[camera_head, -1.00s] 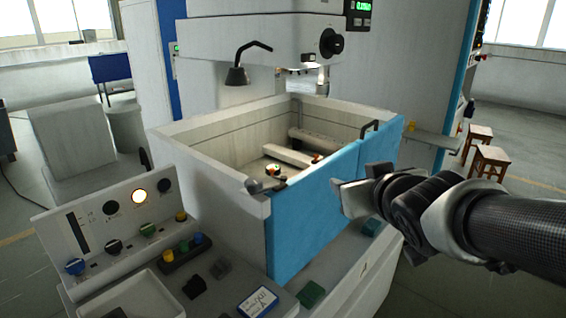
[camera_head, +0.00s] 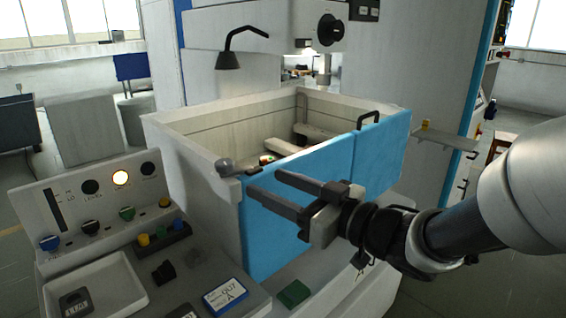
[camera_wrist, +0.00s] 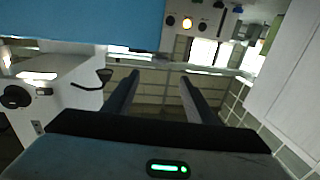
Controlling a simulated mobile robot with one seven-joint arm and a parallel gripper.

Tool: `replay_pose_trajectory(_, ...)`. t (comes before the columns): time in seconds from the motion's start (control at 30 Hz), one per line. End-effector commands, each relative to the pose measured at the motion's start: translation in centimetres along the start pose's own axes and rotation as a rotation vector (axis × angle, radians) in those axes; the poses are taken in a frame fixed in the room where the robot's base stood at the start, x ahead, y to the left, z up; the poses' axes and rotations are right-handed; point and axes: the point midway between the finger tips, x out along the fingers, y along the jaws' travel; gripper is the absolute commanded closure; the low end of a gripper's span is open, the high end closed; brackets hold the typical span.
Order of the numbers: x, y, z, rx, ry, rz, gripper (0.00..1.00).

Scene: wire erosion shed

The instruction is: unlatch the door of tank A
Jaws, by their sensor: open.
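The tank (camera_head: 190,150) is an open-topped pale box with a blue front door (camera_head: 300,195), which stands closed. A latch (camera_head: 253,170) with a dark lever and a grey rounded knob (camera_head: 224,166) sits at the door's top left corner. A dark bar handle (camera_head: 368,122) stands on the right part of the blue front. My gripper (camera_head: 266,186) is open and empty in front of the door, its fingers pointing left, just right of and below the latch. In the wrist view my gripper (camera_wrist: 156,90) has clear space between its fingers. The blue door (camera_wrist: 80,22) fills the upper left there; I cannot make out the latch.
A control panel (camera_head: 105,205) with knobs and a lit lamp stands left of the tank. A tray (camera_head: 95,290) and a card marked A (camera_head: 225,296) lie on the ledge in front. A black lamp (camera_head: 229,58) hangs above the tank.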

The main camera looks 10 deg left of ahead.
Motion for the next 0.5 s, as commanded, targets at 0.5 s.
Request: replay_pose_trajectory(0.5,11.2,-0.1,0.1,-0.001,0.0,-0.002,0.49)
